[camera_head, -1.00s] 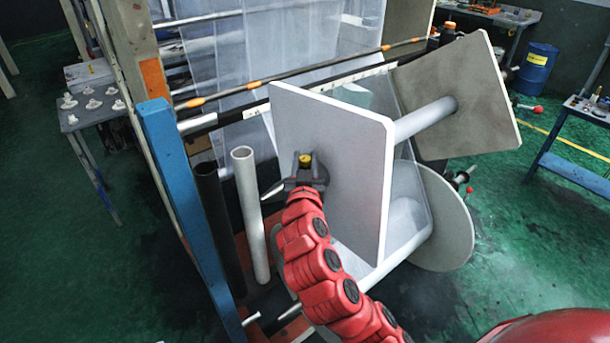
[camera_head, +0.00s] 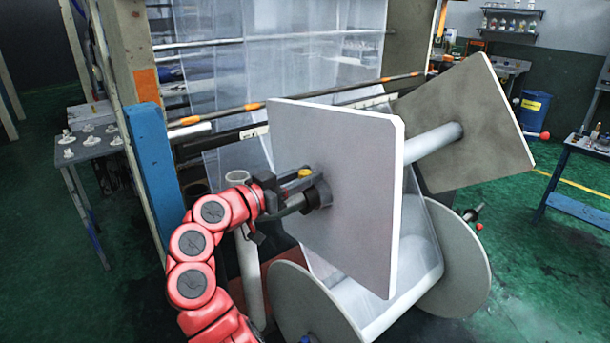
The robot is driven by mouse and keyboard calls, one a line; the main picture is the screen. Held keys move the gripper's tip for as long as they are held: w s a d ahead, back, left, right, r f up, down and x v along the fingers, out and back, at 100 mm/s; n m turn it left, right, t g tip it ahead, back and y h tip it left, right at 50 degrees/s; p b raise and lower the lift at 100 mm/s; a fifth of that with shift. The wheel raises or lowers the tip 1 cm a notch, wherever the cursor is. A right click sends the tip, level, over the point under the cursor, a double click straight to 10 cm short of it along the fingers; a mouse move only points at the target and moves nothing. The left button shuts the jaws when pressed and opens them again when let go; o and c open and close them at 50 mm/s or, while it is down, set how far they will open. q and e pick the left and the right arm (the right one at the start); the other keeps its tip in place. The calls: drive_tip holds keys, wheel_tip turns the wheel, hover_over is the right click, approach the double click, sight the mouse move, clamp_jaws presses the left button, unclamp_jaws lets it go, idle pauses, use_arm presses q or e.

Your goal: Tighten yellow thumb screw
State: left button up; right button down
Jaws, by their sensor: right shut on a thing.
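The yellow thumb screw (camera_head: 305,172) shows as a small yellow top on the dark hub (camera_head: 318,193) at the left face of the large grey square plate (camera_head: 338,165). My right gripper (camera_head: 300,186), on the red arm, reaches in from the left. Its dark fingers lie along the hub at the thumb screw and are shut on it. The fingers hide the lower part of the screw. My left gripper is not in view.
A second grey square plate (camera_head: 470,125) stands behind on a white roller (camera_head: 434,145). Round discs (camera_head: 462,262) sit below. A blue post (camera_head: 153,155) and a pale upright tube (camera_head: 249,275) stand at the left.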

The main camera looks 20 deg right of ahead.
drive_tip(key=m+g+h, duration=0.1)
drive_tip(key=m+g, duration=0.1)
drive_tip(key=g, duration=0.1)
drive_tip(key=shift+d, duration=0.1)
drive_tip(key=shift+m+g+h, duration=0.3)
drive_tip(key=shift+m+g, duration=0.6)
drive_tip(key=shift+g, duration=0.7)
drive_tip(key=shift+r+m+g, duration=0.1)
drive_tip(key=shift+m+g, duration=0.3)
drive_tip(key=c, duration=1)
unclamp_jaws()
drive_tip(key=shift+o, duration=0.7)
drive_tip(key=shift+d, duration=0.1)
